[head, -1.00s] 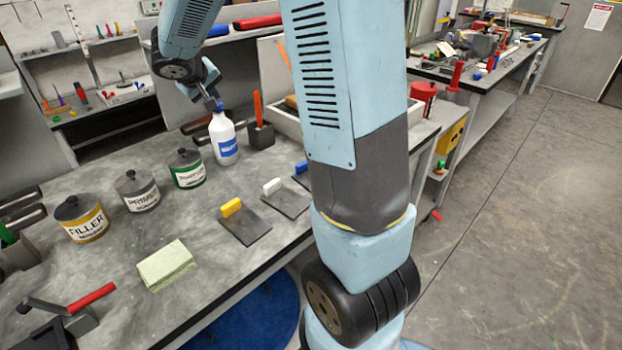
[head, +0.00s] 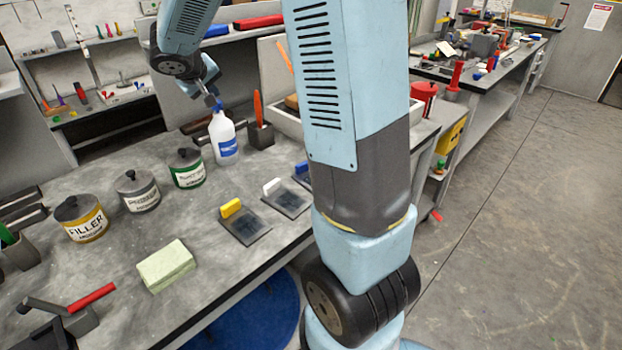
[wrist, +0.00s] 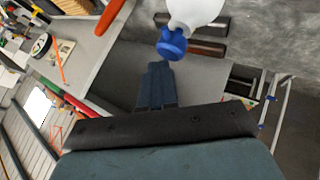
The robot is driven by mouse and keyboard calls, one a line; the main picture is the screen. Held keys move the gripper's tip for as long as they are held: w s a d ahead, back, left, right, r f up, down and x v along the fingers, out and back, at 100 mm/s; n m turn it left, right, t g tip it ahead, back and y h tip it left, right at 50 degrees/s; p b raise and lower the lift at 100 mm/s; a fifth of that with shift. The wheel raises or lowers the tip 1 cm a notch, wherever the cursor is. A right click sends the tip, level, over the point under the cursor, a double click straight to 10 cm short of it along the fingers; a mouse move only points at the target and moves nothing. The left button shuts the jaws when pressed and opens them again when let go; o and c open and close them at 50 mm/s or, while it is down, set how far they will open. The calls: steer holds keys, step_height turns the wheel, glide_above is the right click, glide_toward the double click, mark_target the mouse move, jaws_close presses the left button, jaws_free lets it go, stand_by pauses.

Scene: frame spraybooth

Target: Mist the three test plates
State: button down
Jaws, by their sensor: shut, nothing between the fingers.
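A white spray bottle (head: 223,139) with a blue label and blue top stands upright on the bench. My gripper (head: 215,99) is shut and empty, right at the bottle's blue head. In the wrist view the shut fingers (wrist: 157,70) point at the blue top (wrist: 172,44); whether they touch it I cannot tell. Three dark test plates lie along the bench's front edge: one with a yellow block (head: 245,224), one with a white block (head: 286,198), and one with a blue block (head: 301,174), partly hidden behind my arm.
Filler (head: 81,219), primer (head: 138,191) and green-labelled (head: 186,168) tins stand left of the bottle. A pale green pad (head: 166,266) lies in front. A dark holder (head: 260,135) with an orange-handled tool stands just right of the bottle.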

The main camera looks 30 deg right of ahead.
steer(key=shift+r, duration=2.95)
steer(key=shift+s+d+r, duration=0.15)
steer(key=shift+s, duration=0.2)
steer(key=s+m+g+y, duration=0.1)
steer(key=s+y, duration=0.4)
steer(key=s, duration=2.9)
steer(key=shift+s+r+m+g+y, duration=0.2)
steer(key=shift+s+m+g+y, duration=0.1)
steer(key=shift+g, duration=0.1)
